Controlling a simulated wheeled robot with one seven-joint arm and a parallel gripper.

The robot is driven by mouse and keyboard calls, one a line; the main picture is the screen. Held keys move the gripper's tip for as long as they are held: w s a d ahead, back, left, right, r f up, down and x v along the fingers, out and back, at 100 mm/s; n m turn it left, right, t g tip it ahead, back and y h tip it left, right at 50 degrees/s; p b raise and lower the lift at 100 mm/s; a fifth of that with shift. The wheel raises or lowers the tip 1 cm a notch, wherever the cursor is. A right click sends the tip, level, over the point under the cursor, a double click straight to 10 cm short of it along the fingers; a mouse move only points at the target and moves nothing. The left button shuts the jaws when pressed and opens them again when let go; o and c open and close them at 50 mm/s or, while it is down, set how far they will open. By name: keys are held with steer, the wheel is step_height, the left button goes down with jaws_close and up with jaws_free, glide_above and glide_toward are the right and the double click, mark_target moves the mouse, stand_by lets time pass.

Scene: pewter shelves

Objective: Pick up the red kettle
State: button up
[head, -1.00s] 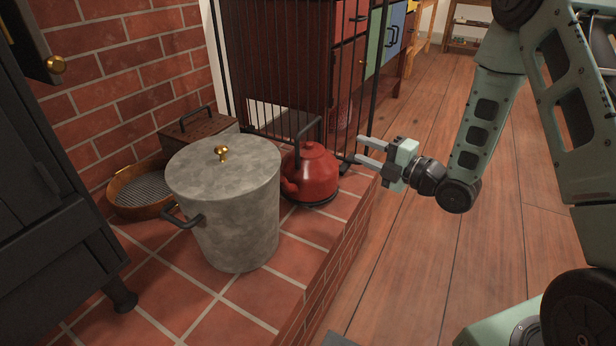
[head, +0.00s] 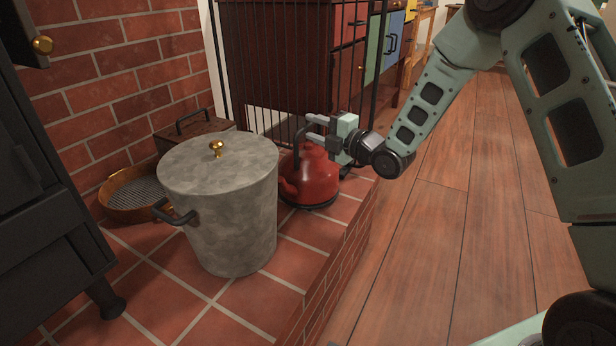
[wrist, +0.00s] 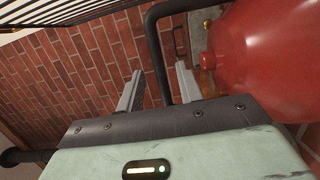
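The red kettle (head: 315,178) stands upright on the tiled hearth, just right of the grey lidded pot. Its dark handle rises above its lid. My gripper (head: 311,128) is at the top of the kettle, by the handle, with its fingers pointing left. In the wrist view the two fingers (wrist: 158,90) are apart, and the dark handle (wrist: 157,50) passes between them, close to the right finger. The red body of the kettle (wrist: 275,55) fills the upper right there. I cannot tell whether a finger touches the handle.
The grey pot (head: 225,215) with a brass knob stands close to the kettle's left. A round sieve (head: 125,200) and a wooden box (head: 190,135) are behind it. A black barred guard (head: 270,75) stands behind the kettle. The wooden floor (head: 425,250) to the right is clear.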

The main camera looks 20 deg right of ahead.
steer(key=shift+x, duration=1.35)
jaws_close()
steer(key=shift+r, duration=0.1)
stand_by(0.4)
